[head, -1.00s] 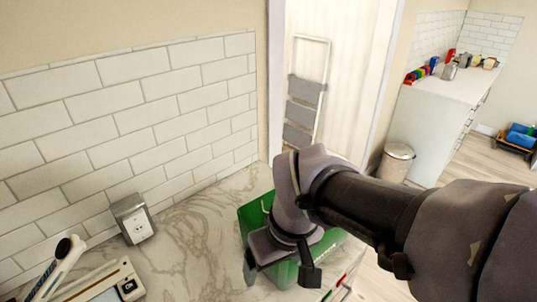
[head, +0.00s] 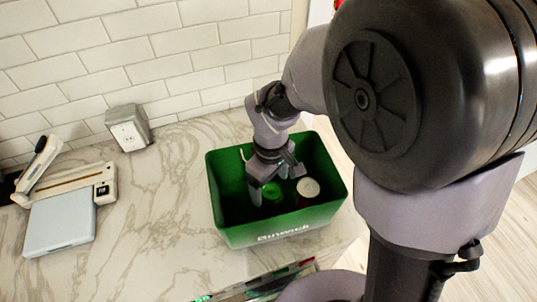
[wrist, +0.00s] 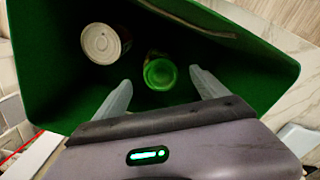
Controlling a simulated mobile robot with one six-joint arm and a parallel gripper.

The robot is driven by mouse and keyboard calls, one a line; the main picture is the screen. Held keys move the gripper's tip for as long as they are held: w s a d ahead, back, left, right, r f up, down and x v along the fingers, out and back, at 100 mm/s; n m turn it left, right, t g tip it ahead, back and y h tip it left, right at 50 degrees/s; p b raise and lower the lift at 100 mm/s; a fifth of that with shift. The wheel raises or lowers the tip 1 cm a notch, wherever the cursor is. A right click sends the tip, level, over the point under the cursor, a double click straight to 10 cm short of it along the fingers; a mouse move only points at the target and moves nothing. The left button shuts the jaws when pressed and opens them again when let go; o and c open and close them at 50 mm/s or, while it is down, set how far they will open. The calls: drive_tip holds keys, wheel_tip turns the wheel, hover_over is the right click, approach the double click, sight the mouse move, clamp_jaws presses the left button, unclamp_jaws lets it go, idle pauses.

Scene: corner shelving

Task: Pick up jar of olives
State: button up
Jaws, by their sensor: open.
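A jar with a bright green lid (head: 271,192), which looks like the jar of olives, stands inside the green bin (head: 285,226). In the wrist view the green lid (wrist: 160,73) lies between and just beyond my two fingertips. My gripper (head: 277,184) reaches down into the bin, its fingers spread on either side of the jar with nothing held. The wrist view shows both fingers of my gripper (wrist: 160,88) apart. The jar's body is mostly hidden below its lid, and its label cannot be read.
The bin walls surround my gripper closely. The counter between is clear.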

drive_tip(key=f, duration=0.2)
drive_tip(key=f+b, duration=0.1)
drive_tip(key=f, duration=0.1)
drive_tip(key=f+b, duration=0.1)
drive_tip(key=f, duration=0.1)
drive_tip(key=shift+s+d, duration=0.1)
drive_tip(key=shift+s, duration=0.25)
drive_tip(key=shift+w+f, duration=0.1)
drive_tip(key=shift+f, duration=0.25)
drive_tip(key=shift+r, duration=0.1)
clamp_jaws()
